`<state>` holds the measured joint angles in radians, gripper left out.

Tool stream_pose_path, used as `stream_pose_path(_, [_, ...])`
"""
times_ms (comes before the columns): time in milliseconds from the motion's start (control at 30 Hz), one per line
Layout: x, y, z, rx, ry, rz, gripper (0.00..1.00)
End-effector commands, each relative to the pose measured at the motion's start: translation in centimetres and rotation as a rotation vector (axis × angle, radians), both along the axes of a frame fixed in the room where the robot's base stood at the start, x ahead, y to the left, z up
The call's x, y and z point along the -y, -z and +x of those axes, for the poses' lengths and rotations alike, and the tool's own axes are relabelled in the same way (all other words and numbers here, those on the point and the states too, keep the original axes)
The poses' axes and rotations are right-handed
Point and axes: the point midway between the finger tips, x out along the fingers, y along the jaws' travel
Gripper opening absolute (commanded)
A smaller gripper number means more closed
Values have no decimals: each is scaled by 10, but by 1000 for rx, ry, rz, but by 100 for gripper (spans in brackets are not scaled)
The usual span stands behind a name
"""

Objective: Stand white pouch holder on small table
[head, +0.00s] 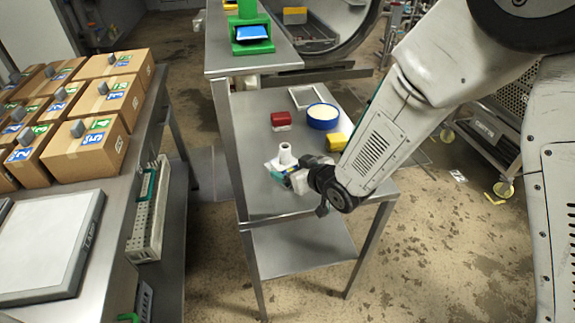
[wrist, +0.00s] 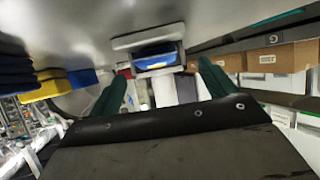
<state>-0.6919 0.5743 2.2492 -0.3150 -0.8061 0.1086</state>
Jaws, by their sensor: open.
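The white pouch holder (head: 286,154) stands upright on the small table (head: 262,110), near its front left part; its lower part is partly hidden by my gripper in the head view. In the wrist view, which looks upside down, the holder (wrist: 148,41) has its base at the table surface, with a blue pouch (wrist: 155,51) at it. My gripper (head: 279,172) is open, low over the table. In the wrist view its two dark green fingers (wrist: 161,90) lie apart, on either side of the holder's pale post; I cannot tell whether they touch it.
On the small table are a red and white block (head: 281,121), a blue round tub (head: 323,116), a yellow block (head: 336,142) and a white frame (head: 303,96). A green holder (head: 252,46) stands on the higher table behind.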

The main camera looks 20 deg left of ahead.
Motion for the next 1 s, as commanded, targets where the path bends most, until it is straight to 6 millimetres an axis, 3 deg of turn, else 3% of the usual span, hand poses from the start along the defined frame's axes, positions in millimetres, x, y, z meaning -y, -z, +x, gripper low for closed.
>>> stream_pose_path(300, [48,-33,-34,4,2,6,84])
stream_pose_path(500, [62,-41,-44,5,1,6,84])
stream_pose_path(833, [66,-45,-43,4,10,2,84])
stream_pose_path(933, [85,-56,-32,-3,60,-37,84])
stream_pose_path(1000, [111,-70,-20,-21,124,-88,84])
